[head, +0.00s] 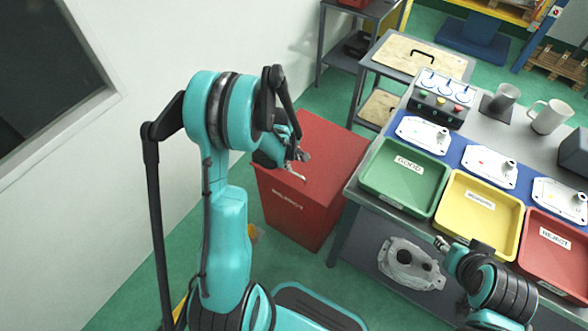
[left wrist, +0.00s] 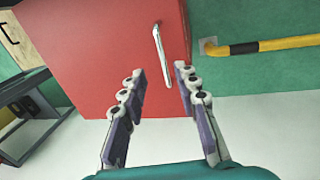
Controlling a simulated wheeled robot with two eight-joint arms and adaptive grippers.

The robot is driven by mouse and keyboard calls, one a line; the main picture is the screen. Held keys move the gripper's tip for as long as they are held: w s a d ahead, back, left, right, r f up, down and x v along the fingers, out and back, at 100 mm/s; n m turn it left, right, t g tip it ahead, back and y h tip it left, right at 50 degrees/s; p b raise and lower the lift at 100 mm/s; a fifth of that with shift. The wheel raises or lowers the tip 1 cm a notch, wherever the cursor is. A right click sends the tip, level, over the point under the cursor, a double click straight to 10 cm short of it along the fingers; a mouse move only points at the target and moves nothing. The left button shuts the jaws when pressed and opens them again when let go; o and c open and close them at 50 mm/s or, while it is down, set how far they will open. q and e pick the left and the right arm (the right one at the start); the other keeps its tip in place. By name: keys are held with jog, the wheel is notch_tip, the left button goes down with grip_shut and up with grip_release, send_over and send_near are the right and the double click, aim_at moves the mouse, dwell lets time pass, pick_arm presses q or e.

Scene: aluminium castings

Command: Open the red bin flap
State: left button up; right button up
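The red bin (head: 288,205) stands on the floor left of the workbench, with a worn white label on its front. Its red flap (head: 335,150) on top looks closed and flat. In the left wrist view the red flap (left wrist: 90,50) carries a pale metal bar handle (left wrist: 160,55). My left gripper (head: 302,166) is over the bin's near left part. In the left wrist view its fingers (left wrist: 160,78) are apart, with the handle showing beyond and between them; contact cannot be told. My right gripper (head: 440,243) is by the bench front; its finger opening is unclear.
The workbench (head: 355,190) holds green (head: 375,185), yellow (head: 450,215) and red (head: 535,255) trays, with castings behind them. A bagged part (head: 410,262) lies on its lower shelf. A wall (head: 150,60) bounds the left. A yellow pipe (left wrist: 270,45) runs beside the bin.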

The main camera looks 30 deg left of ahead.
aim_at(294, 173)
pick_arm(q)
jog(key=b+x, duration=0.3)
jog(key=x, duration=0.5)
jog(key=shift+s+a+f, duration=0.1)
jog(key=shift+f, duration=0.1)
grip_shut()
